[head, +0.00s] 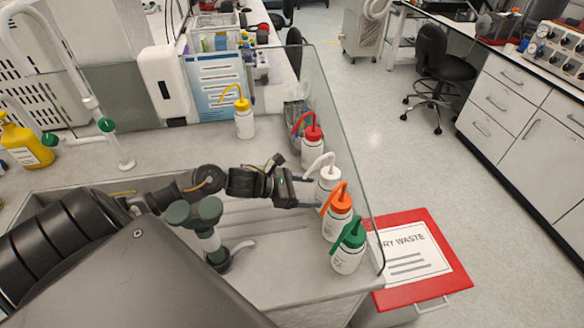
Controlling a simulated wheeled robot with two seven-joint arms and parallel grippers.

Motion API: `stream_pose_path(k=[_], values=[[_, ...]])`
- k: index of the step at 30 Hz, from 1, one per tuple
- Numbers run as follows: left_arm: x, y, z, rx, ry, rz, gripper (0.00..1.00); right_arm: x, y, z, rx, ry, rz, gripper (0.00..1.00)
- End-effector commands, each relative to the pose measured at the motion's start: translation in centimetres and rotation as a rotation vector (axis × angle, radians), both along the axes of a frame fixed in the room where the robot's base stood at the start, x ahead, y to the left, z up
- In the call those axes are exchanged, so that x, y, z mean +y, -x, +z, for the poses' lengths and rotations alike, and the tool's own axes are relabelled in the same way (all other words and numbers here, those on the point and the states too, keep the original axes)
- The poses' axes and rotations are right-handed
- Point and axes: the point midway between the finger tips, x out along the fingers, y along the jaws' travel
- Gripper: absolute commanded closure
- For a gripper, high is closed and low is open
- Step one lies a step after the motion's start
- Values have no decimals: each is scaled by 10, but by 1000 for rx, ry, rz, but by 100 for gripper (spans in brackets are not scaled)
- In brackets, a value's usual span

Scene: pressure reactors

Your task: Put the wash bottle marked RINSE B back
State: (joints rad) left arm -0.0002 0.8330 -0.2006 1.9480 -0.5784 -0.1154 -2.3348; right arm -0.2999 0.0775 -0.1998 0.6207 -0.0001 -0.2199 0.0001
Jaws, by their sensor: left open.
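Wash bottles with coloured caps stand along the glass panel at the right side of the sink bench: a red-capped one (313,143), a white-capped one (327,183), an orange-capped one (338,218) and a green-capped one (348,255). A yellow-capped bottle (244,124) stands apart at the back. The markings are too small to read, so I cannot tell which is RINSE B. My left gripper (314,193) is open, its fingers pointing right at the white-capped bottle. I cannot tell whether they touch it. My right gripper is out of view.
The glass panel (345,150) rises close behind the bottles. A tap (215,250) with dark green knobs stands in front of my arm, and a tall white faucet (100,120) at left. A yellow jug (25,145) is far left. A red DRY WASTE bin (455,265) stands beyond the bench.

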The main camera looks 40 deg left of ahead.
Motion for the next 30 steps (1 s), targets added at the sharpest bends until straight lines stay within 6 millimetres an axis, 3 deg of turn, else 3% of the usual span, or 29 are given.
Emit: stream_pose_path(k=[6, 12, 30], values=[[30, 36, 13, 4, -7, -4, 27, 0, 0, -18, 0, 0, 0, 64], [45, 50, 25, 4, -2, -1, 27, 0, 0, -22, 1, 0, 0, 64], [49, 56, 30, 2, 0, -1, 27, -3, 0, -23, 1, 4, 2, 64]])
